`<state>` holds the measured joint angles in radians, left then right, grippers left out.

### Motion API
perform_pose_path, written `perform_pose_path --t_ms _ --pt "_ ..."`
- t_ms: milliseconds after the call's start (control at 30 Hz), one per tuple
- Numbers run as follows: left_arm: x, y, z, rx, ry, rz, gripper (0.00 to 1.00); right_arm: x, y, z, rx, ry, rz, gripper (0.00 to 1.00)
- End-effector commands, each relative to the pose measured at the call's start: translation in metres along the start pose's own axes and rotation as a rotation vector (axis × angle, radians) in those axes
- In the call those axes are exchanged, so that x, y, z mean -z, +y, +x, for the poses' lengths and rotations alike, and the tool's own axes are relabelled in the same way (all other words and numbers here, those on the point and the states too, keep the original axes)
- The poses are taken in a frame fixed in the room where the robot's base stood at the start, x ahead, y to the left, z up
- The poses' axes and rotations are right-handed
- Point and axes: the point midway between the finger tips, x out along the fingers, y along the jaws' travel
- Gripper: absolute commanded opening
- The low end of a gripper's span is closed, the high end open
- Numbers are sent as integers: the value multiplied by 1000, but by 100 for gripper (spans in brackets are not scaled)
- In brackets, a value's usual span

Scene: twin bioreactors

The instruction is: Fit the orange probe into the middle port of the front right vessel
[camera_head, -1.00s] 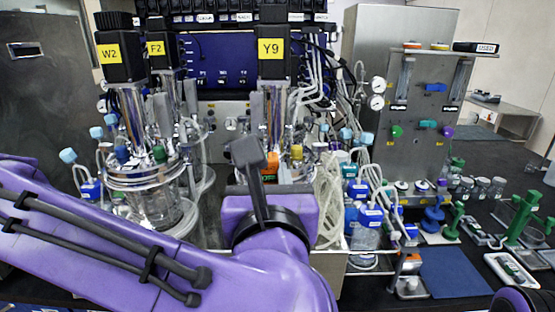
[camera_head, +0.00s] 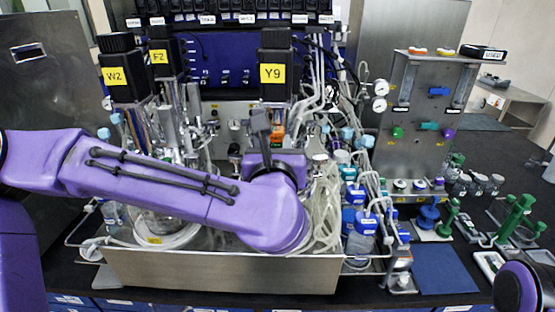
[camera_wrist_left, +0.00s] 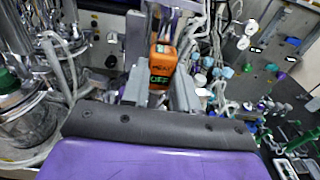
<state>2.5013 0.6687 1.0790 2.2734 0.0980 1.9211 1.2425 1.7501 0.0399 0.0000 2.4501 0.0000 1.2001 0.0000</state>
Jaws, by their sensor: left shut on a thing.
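The orange probe (camera_wrist_left: 163,65) is between the two grey fingers of my left gripper (camera_wrist_left: 158,92) in the left wrist view. Its boxy head has a small lit green display. The gripper is shut on it. In the head view a bit of the orange probe (camera_head: 278,134) shows behind my left wrist, under the black motor marked Y9 (camera_head: 275,73). That motor tops the front right vessel, whose glass and ports are hidden by my left arm. The probe's lower end is hidden, so I cannot tell whether it is in a port. My right gripper is not in view.
The W2 vessel's motor (camera_head: 122,70) stands to the left, above my arm. Clear tubing (camera_head: 325,205) bunches right of my wrist. A steel tray (camera_head: 220,272) runs along the front. Blue-capped bottles (camera_head: 362,222) and a blue mat (camera_head: 447,268) lie to the right.

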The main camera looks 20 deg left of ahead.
Motion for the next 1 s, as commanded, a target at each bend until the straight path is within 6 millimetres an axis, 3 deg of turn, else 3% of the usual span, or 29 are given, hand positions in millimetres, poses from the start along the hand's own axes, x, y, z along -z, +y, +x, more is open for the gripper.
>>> perform_pose_path --t_ms 167,400,800,833,900,1000 --pt "15 0 0 0 1 2 0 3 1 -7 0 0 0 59" --pt "55 -1 2 1 2 1 0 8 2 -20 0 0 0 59" --pt "62 0 3 0 -2 -3 0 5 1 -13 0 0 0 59" --pt "61 0 3 0 -1 -3 35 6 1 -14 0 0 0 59" --pt "60 0 3 0 -1 -2 54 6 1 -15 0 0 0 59" --pt "60 0 3 0 -1 -2 54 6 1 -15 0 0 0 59"
